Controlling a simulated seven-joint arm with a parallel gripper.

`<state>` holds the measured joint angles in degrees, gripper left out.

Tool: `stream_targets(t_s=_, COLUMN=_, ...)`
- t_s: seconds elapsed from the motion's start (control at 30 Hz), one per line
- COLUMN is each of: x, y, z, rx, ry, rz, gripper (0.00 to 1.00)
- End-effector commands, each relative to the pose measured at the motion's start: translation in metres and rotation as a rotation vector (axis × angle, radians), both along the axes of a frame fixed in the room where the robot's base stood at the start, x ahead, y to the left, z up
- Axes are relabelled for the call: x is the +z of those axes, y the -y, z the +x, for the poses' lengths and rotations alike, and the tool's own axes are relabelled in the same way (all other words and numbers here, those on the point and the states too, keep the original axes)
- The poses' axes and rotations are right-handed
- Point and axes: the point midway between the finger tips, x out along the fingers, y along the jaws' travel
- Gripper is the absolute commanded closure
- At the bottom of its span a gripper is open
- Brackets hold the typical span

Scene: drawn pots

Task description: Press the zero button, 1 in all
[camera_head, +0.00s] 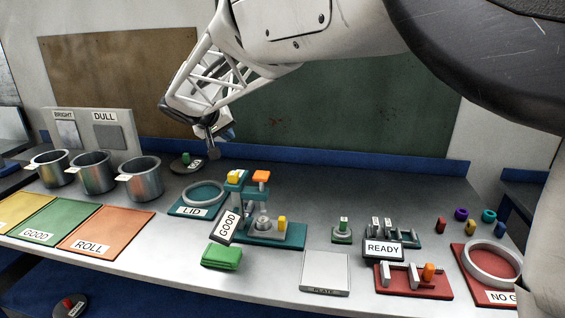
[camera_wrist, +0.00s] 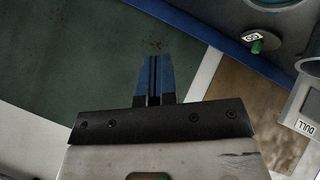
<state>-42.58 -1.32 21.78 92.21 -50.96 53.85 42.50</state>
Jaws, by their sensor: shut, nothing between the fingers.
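My gripper (camera_head: 213,150) is shut and empty, above the back of the table, just right of a dark round base (camera_head: 176,168) with a green button (camera_head: 186,158). Its blue fingers (camera_wrist: 154,60) are together in the wrist view, where the green button (camera_wrist: 257,46) and its small white label show at the upper right, apart from the fingers. Another green piece (camera_head: 343,223) stands on a small green base right of centre. A red button (camera_head: 68,302) on a dark round base is at the lower left. I cannot read which one is marked zero.
Several metal pots (camera_head: 141,181) stand at the left behind coloured mats (camera_head: 105,232). A teal stand (camera_head: 275,234) with a GOOD sign is at the centre. The back wall is close to my gripper.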

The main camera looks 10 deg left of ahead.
Motion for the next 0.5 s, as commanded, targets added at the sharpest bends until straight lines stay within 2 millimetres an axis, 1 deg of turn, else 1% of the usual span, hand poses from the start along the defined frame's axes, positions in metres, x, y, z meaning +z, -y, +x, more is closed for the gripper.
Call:
stream_targets(t_s=0.27, x=-0.02, y=0.0, z=0.0, rx=-0.001, ry=-0.001, rz=-0.002, gripper=1.0)
stream_targets(t_s=0.5, x=-0.045, y=0.0, z=0.0, rx=0.0, ry=-0.002, rz=-0.001, gripper=1.0)
